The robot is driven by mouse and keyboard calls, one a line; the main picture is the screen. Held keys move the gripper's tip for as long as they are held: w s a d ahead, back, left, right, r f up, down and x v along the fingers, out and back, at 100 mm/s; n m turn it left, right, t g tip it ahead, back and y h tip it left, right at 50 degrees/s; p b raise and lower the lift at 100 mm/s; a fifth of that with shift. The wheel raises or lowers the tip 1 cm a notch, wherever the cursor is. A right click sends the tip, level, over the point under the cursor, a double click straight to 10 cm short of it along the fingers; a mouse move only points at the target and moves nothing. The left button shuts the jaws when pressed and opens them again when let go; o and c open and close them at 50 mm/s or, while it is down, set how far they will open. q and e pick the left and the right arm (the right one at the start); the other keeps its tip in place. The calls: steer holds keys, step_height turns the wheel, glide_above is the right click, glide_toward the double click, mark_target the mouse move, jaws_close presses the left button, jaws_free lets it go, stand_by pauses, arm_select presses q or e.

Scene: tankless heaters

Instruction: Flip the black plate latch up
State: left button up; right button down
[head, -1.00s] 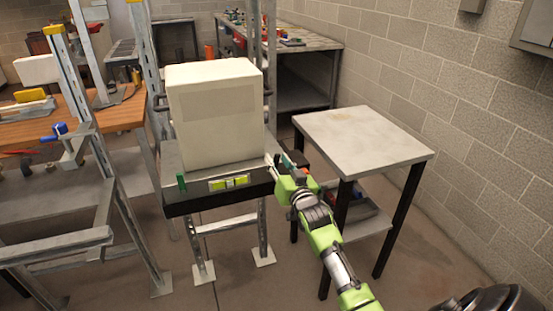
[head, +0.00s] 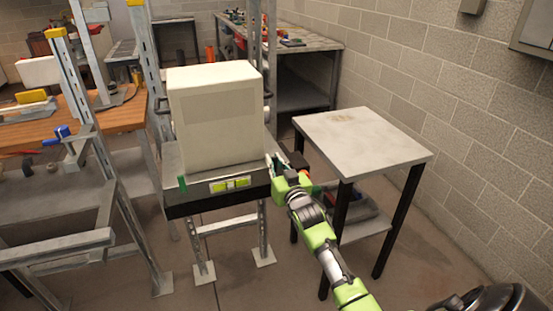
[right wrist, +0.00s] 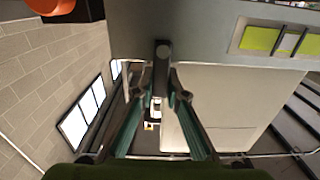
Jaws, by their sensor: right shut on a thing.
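A black plate (head: 200,207) forms the front of the shelf under the white heater box (head: 217,115). Its front carries a yellow-green panel (head: 230,184), which also shows in the right wrist view (right wrist: 262,40). A small dark latch (right wrist: 162,62) projects from the plate edge in the right wrist view. In the head view the gripper hides it. My right gripper (head: 275,167) is at the plate's right front corner. Its two fingers (right wrist: 157,98) close around the latch's end. My left gripper is in no view.
A grey-topped table (head: 362,138) with black legs stands close on the right of my right arm. A metal ladder-like frame (head: 88,150) stands left of the heater. An orange object (right wrist: 50,6) shows in the right wrist view's corner.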

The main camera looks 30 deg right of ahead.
steer(key=shift+a+n, duration=0.1)
steer(key=shift+n, duration=0.2)
steer(key=c, duration=2)
jaws_free()
steer(key=v, duration=1.2)
steer(key=shift+f, duration=0.1)
